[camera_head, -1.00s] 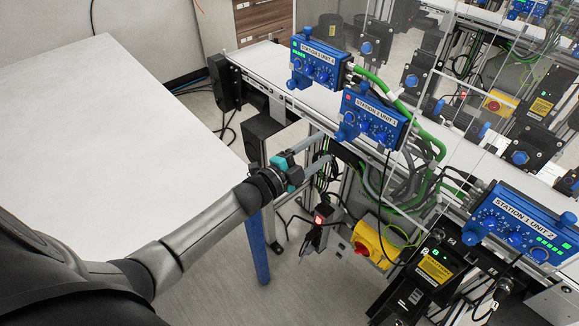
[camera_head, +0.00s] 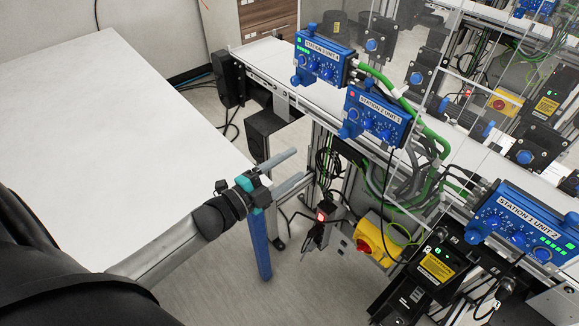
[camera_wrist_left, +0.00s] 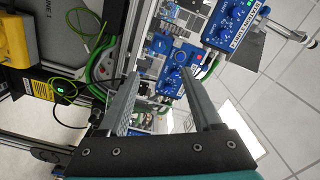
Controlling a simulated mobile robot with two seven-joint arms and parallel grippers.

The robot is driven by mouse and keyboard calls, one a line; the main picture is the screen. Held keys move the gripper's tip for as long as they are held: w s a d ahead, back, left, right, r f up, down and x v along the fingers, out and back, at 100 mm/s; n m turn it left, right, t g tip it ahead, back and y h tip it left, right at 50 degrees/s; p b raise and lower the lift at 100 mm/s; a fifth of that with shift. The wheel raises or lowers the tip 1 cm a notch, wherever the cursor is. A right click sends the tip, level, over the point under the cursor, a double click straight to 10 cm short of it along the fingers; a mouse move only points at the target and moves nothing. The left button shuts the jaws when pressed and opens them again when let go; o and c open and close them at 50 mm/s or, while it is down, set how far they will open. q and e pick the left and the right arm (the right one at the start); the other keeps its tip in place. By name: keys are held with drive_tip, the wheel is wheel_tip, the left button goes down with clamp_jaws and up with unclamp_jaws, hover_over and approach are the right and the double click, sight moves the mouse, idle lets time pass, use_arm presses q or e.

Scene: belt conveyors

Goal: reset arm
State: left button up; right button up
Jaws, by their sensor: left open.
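My left gripper (camera_head: 287,170) is open and empty in the head view. It hangs in free space past the right edge of the white table, in front of the conveyor frame and apart from it. Its two fingers also show in the left wrist view (camera_wrist_left: 160,110), spread wide with nothing between them. Beyond the fingers the wrist view shows blue control boxes (camera_wrist_left: 234,25) on the conveyor. My right gripper is not in view.
A white table (camera_head: 105,140) fills the left. Blue station boxes (camera_head: 376,118) are mounted along the conveyor (camera_head: 275,62), with green hoses and loose cables below. A yellow switch box (camera_head: 382,240) with a red knob sits low on the frame. Floor shows between table and conveyor.

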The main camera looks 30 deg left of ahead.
use_arm(q)
drive_tip(key=s+a+f+n+g+y+b, duration=0.1)
drive_tip(key=s+f+n+g+y+b, duration=0.2)
drive_tip(key=f, duration=0.8)
drive_tip(key=s+a+f+n+g+y+b, duration=0.1)
drive_tip(key=s+f+n+g+b, duration=0.15)
drive_tip(key=s+f, duration=0.65)
drive_tip(key=s+a+f+n+g+y+b, duration=0.15)
drive_tip(key=f+n, duration=0.25)
drive_tip(key=f, duration=1)
drive_tip(key=s+d+f+n+g+b, duration=0.2)
drive_tip(key=s+d+f+g, duration=0.2)
drive_tip(key=s+f, duration=0.5)
drive_tip(key=s+d+f+n+g+b, duration=0.3)
drive_tip(key=s+f, duration=0.7)
drive_tip(key=s, duration=0.7)
drive_tip(key=shift+d+g+y, duration=0.35)
drive_tip(key=shift+d+g, duration=0.05)
drive_tip(key=shift+g, duration=0.6)
